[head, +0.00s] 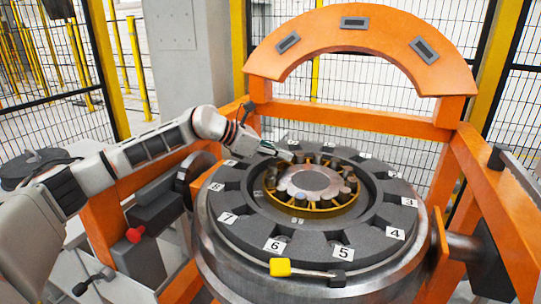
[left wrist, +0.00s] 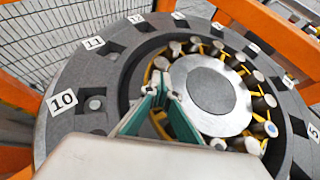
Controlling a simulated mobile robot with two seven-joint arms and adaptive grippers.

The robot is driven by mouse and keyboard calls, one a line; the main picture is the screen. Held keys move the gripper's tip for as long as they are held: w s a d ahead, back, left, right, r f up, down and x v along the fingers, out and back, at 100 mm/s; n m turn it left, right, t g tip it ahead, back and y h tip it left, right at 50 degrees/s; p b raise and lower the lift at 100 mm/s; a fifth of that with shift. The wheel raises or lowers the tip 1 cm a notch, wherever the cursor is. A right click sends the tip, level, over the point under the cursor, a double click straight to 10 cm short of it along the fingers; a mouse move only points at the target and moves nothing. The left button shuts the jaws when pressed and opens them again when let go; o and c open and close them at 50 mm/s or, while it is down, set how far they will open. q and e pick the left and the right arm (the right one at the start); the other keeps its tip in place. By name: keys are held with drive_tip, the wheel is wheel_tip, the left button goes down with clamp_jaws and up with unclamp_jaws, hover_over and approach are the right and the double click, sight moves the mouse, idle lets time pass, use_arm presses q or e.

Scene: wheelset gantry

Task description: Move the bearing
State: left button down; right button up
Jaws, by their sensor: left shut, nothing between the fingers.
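The bearing (head: 312,209) is a yellow cage ring with several dark upright rollers. It sits in the middle of the round dark grey numbered ring, around a flat light-grey disc (head: 310,181). In the left wrist view the bearing (left wrist: 268,130) shows at the right, and one roller has a blue top. My left gripper (head: 283,153) reaches in from the left to the bearing's far left edge. In the left wrist view its green-padded fingers (left wrist: 160,84) are shut and empty above the cage's near side. They hide part of the cage, and I cannot tell whether they touch it. My right gripper is not in view.
The numbered ring (head: 253,223) has pockets around it and sits on a metal drum. An orange gantry arch (head: 357,32) stands behind, with orange side beams. A red knob (head: 135,234) is at left.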

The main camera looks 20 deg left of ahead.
use_arm(q)
drive_tip(key=shift+w+d, duration=0.3)
drive_tip(key=shift+w+d+r, duration=0.15)
drive_tip(key=shift+w+d, duration=0.2)
drive_tip(key=shift+w, duration=0.05)
drive_tip(key=shift+w+d+p, duration=0.15)
drive_tip(key=shift+p, duration=0.15)
